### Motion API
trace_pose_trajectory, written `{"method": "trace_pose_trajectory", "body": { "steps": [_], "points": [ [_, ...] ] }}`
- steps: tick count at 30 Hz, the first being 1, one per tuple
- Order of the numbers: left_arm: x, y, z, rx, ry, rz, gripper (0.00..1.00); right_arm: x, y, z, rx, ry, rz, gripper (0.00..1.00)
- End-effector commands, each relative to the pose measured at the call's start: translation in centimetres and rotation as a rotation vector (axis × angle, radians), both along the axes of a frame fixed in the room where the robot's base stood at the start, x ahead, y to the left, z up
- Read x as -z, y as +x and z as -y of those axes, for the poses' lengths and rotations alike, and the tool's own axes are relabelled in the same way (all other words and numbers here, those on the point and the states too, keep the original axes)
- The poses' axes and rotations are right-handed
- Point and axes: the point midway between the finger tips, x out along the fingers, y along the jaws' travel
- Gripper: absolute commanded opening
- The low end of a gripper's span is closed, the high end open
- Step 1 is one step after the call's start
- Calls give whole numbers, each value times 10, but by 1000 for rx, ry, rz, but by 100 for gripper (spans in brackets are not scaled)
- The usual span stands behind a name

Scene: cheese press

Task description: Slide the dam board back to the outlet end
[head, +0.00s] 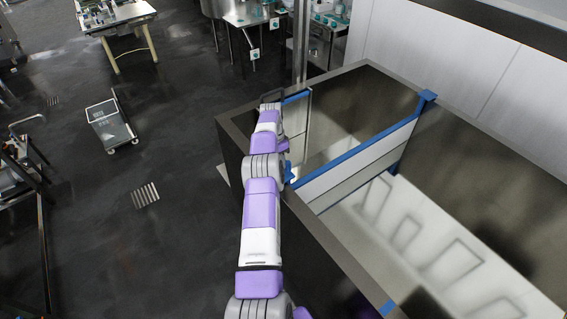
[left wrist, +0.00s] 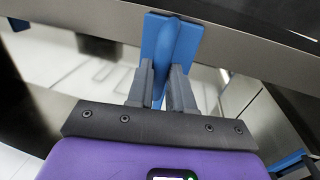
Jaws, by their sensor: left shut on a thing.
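The dam board (head: 362,160) is a pale panel with a blue top edge. It stands across the steel vat (head: 470,135), from the near long rim to the far one, with blue end pieces at both rims. In the left wrist view my left gripper (left wrist: 161,82) is shut on an upright blue fin (left wrist: 172,42) at the vat's rim, which looks like the board's near-end handle. In the head view my purple and white left arm reaches along the near rim and hides much of the grip. My right gripper is not in view.
A small blue mark (head: 388,307) is on the near rim. A white wall lies beyond the vat. A cart (head: 110,124) stands on the open dark floor at left.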

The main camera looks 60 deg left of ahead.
Motion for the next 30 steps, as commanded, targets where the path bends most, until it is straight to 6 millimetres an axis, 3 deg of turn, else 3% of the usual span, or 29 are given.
{"method": "trace_pose_trajectory", "body": {
  "steps": [11, 12, 16, 25, 30],
  "points": [
    [-1, 1, -1, -2, 3, 6, 0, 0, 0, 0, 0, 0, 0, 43],
    [-1, 1, -1, -2, 3, 6, 27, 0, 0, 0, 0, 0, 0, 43],
    [-1, 1, -1, -1, 2, 4, 46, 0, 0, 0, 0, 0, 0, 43],
    [-2, 0, -1, -1, 1, 2, 46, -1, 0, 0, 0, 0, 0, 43],
    [-17, -9, -9, -15, 3, 3, 46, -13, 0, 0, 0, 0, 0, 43]
  ]
}}
